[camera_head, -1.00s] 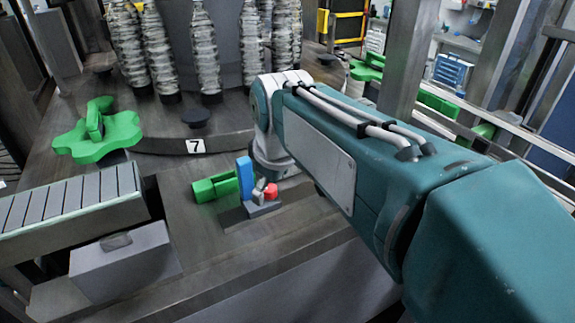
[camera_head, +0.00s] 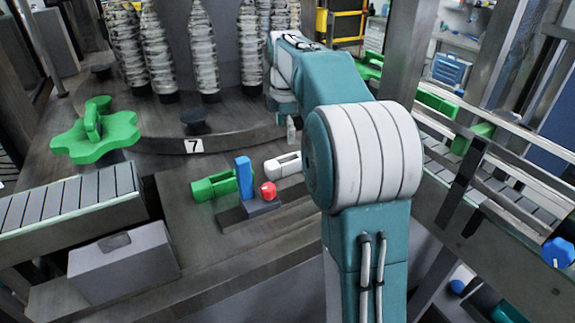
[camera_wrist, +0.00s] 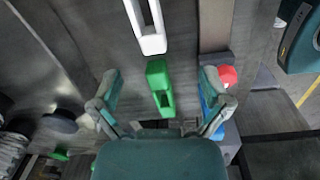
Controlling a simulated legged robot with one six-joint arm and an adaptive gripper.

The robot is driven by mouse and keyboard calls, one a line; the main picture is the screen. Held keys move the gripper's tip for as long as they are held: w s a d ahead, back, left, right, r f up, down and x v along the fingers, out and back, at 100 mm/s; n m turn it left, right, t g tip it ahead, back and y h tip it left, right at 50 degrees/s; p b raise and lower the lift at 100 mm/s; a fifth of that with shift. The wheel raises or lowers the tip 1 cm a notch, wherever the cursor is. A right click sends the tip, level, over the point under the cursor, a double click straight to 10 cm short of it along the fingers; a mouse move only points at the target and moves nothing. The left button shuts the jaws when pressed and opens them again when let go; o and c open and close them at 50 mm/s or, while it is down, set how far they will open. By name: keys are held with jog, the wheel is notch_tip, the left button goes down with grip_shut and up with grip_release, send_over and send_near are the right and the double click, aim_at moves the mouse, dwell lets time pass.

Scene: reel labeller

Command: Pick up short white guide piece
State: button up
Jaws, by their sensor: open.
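The short white guide piece (camera_head: 273,168) lies on the dark machine deck in the head view, beside a green guide piece (camera_head: 212,188). In the wrist view the white piece (camera_wrist: 152,45) shows at the top, cut by the picture edge, with a long slot in it. The green piece (camera_wrist: 160,90) is below it, in line with the space between my fingers. My gripper (camera_wrist: 160,77) is open and appears empty, its fingers spread wide. The white piece is beyond the fingertips in that picture. In the head view my gripper is largely hidden by my arm.
A blue upright block (camera_head: 244,176) and a red knob (camera_head: 269,191) stand on a small base close to the guide pieces. A green star wheel (camera_head: 95,143) is at the left, with bottles (camera_head: 203,50) behind. A conveyor (camera_head: 75,200) is at the left front.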

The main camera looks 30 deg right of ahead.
aim_at(288, 165)
jog(key=shift+n+g, duration=0.3)
jog(key=shift+n, duration=0.6)
jog(key=d+f, duration=0.1)
jog(key=f, duration=0.1)
jog(key=w+d+f, duration=0.1)
jog(key=f, duration=0.2)
jog(key=w+f, duration=0.1)
jog(key=f, duration=0.1)
jog(key=shift+w+d+f, duration=0.15)
jog(key=shift+d+f, duration=0.1)
jog(key=shift+d, duration=0.15)
jog(key=f, duration=0.5)
jog(key=shift+w+a+f, duration=0.1)
jog(key=shift+a+f, duration=0.05)
jog(key=shift+a, duration=0.15)
jog(key=c, duration=1.3)
